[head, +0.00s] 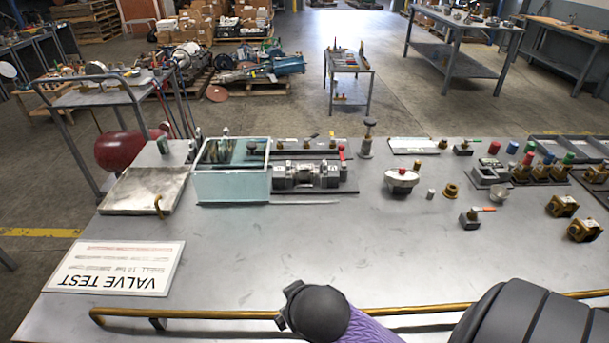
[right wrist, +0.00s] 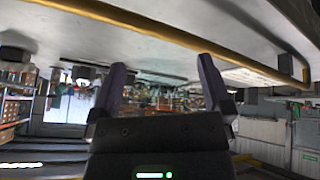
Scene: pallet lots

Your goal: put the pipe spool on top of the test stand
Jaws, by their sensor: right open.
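A grey metal flanged piece (head: 306,175), which looks like the pipe spool, lies on the bench right of a glass-sided box. A low dark strip runs along its front. I cannot tell for certain which thing is the test stand; a flat grey slab (head: 145,190) with a small brass hook stands at the bench's left. My right gripper (right wrist: 163,88) is open and empty in the right wrist view, its two purple fingers apart, near the brass rail (right wrist: 150,32). In the head view its jaws do not show. My left gripper is not in view.
The brass rail also runs along the bench's near edge (head: 200,313). The glass box (head: 232,186), a white-topped valve (head: 401,180), brass fittings (head: 562,206) and a VALVE TEST sign (head: 115,267) occupy the bench. Its middle front is bare.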

